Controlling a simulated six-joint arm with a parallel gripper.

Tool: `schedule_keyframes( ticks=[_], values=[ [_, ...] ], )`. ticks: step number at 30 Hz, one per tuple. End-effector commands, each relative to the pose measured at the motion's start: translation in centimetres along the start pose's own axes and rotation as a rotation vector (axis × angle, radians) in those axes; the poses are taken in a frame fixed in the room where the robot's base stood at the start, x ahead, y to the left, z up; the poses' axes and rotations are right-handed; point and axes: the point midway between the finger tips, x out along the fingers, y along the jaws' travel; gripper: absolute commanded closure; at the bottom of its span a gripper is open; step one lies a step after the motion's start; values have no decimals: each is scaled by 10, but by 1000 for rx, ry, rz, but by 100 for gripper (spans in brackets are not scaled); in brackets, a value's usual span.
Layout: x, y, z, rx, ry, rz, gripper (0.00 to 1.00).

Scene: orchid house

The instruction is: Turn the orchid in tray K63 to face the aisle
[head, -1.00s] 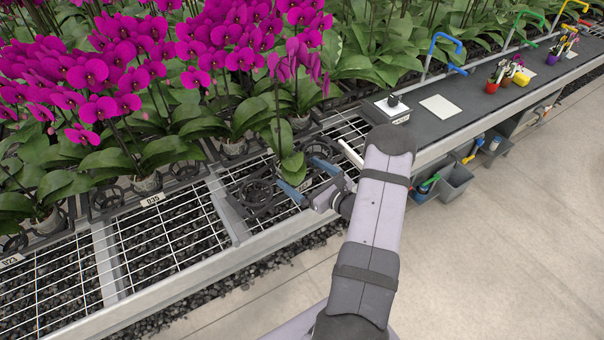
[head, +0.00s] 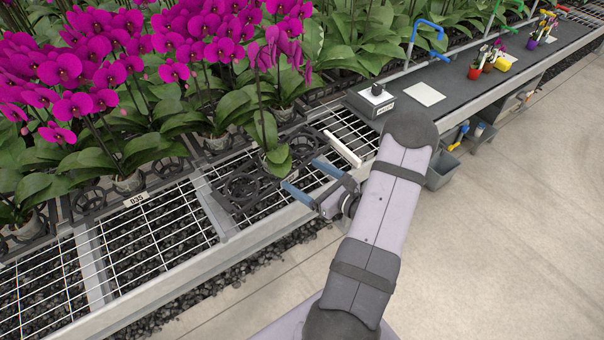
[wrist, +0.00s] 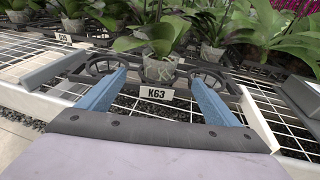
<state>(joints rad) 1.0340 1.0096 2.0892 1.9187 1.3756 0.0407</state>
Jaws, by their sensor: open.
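The orchid (head: 268,135) in tray K63 has long green leaves and a stem of magenta blooms (head: 275,50). Its clear pot (wrist: 160,68) stands upright in the black tray (head: 240,190), behind the white K63 label (wrist: 157,95) in the wrist view. My gripper (head: 298,172) is open and empty at the tray's front edge. In the wrist view its two blue fingers (wrist: 158,76) point at the pot, one to each side and short of it. No contact shows. The blooms are out of the wrist view's clear sight.
Other magenta orchids (head: 130,180) stand left of and behind the tray. Wire mesh benching (head: 150,240) lies bare to the left. A white bar (head: 342,149), a small black-knobbed box (head: 376,95) and a pale sheet (head: 424,93) are to the right. The aisle floor (head: 510,220) is clear.

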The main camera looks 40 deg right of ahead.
Motion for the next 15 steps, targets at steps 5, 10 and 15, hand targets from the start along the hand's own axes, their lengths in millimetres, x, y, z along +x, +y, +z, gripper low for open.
schedule_keyframes(
  ticks=[5,10,15],
  values=[
    [1,12,8,25,11,22,16],
    [20,1,14,-50,-9,81,16],
    [35,-19,18,-119,-25,153,16]
  ],
)
